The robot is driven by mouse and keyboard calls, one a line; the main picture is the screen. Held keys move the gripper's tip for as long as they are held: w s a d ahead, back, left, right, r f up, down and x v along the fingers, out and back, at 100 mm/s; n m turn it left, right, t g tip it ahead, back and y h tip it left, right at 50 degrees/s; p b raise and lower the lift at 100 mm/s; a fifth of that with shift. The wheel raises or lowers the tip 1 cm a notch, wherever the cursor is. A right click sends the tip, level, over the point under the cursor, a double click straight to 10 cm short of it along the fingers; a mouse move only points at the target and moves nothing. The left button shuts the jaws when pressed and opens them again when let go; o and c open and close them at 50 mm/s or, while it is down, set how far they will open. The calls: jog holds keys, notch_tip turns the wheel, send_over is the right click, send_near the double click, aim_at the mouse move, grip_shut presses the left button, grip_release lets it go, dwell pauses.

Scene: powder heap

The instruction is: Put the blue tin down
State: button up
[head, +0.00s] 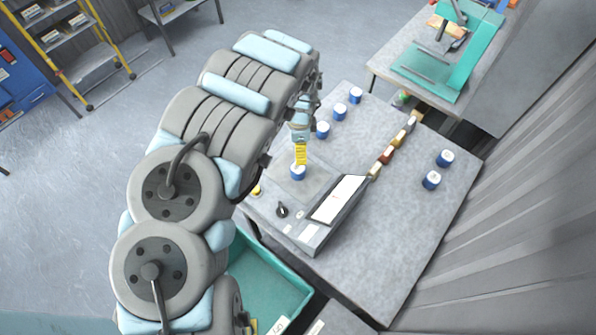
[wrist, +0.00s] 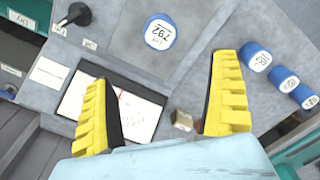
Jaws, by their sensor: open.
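A blue tin with a white lid (head: 298,172) stands on a grey square plate on the table, just under my gripper (head: 300,155). In the wrist view, a blue tin with a white lid marked 792 (wrist: 160,32) stands on the plate, ahead of the fingertips. My gripper (wrist: 165,95) has its yellow fingers spread wide, with nothing between them. The tin appears upright and apart from the fingers.
Several other blue tins (head: 340,112) stand along the table's far-left side, and two (head: 432,180) on its right. Small blocks (head: 388,155) form a row in the middle. A sloped panel (head: 338,200) and a black knob (head: 282,210) are nearby. The table's right front is clear.

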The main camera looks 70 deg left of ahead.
jog(key=b, duration=0.3)
send_over(298, 167)
jog(key=f, duration=0.8)
jog(key=shift+w+d, duration=0.1)
jog(key=shift+d, duration=0.2)
jog(key=shift+a+f, duration=0.1)
jog(key=shift+f, duration=0.25)
jog(key=shift+a+f+p, duration=0.1)
jog(key=shift+f+p, duration=0.9)
jog(key=shift+f, duration=2.1)
jog(key=c, duration=1.3)
jog(key=shift+r, duration=0.1)
jog(key=shift+c, duration=0.2)
